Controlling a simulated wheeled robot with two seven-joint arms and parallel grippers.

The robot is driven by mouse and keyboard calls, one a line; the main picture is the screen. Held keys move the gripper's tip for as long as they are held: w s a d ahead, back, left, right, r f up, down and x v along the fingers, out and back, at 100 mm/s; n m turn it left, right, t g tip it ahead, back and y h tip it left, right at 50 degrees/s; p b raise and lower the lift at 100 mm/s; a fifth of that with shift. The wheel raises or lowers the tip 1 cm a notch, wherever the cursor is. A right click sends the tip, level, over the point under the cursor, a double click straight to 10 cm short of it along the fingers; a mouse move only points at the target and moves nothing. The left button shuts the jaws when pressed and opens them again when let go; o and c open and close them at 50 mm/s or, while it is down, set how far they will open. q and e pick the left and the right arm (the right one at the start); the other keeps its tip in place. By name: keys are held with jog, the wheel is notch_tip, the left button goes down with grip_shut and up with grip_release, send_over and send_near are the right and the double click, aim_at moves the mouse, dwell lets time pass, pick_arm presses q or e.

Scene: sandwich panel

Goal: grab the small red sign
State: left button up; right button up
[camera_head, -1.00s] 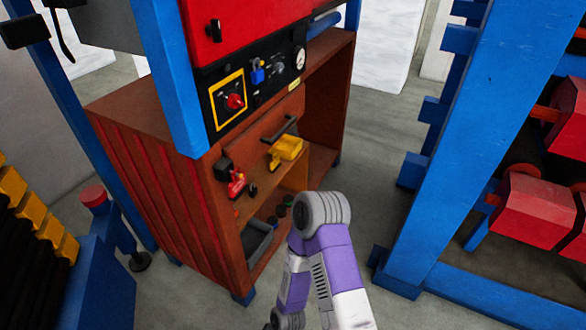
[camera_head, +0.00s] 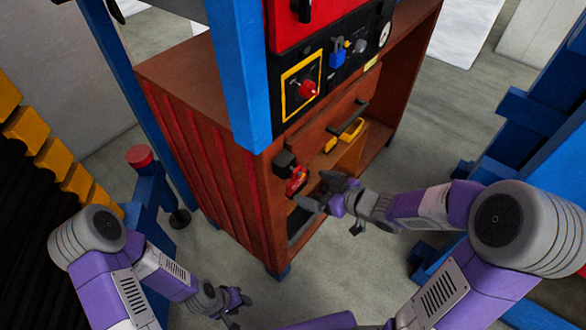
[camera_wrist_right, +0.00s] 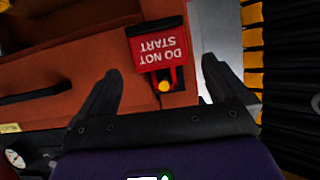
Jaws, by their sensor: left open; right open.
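The small red sign (camera_wrist_right: 160,52) reads "DO NOT START", upside down in the right wrist view. It hangs on the brown cabinet front, with a red and yellow piece just below it in that view. In the head view, the small red sign (camera_head: 296,181) is partly visible below a black block. My right gripper (camera_head: 314,190) is open, close to the sign on its right. In the right wrist view, the gripper's fingers (camera_wrist_right: 161,68) are apart, with the sign between and beyond them. My left gripper (camera_head: 238,303) is open and empty, low in front of the cabinet.
The brown cabinet (camera_head: 195,155) has a control panel with a red knob (camera_head: 307,89) above the sign. A blue post (camera_head: 240,80) stands at its corner. Yellow and black rolls are at the left, blue framework at the right.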

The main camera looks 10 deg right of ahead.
aim_at(299, 180)
jog(key=shift+w+a+r+b, duration=0.25)
jog(key=shift+w+a+b, duration=0.05)
jog(key=shift+w, duration=0.1)
jog(key=b+x, duration=0.1)
jog(key=x, duration=0.1)
jog(key=b+x, duration=0.1)
jog(key=x, duration=0.2)
jog(key=shift+a+f+b, duration=0.1)
jog(key=shift+f+b, duration=0.2)
jog(key=shift+f, duration=0.15)
jog(key=shift+w+a+f, duration=0.1)
jog(key=shift+w+a, duration=0.15)
jog(key=shift+w, duration=0.15)
jog(key=c, duration=0.8)
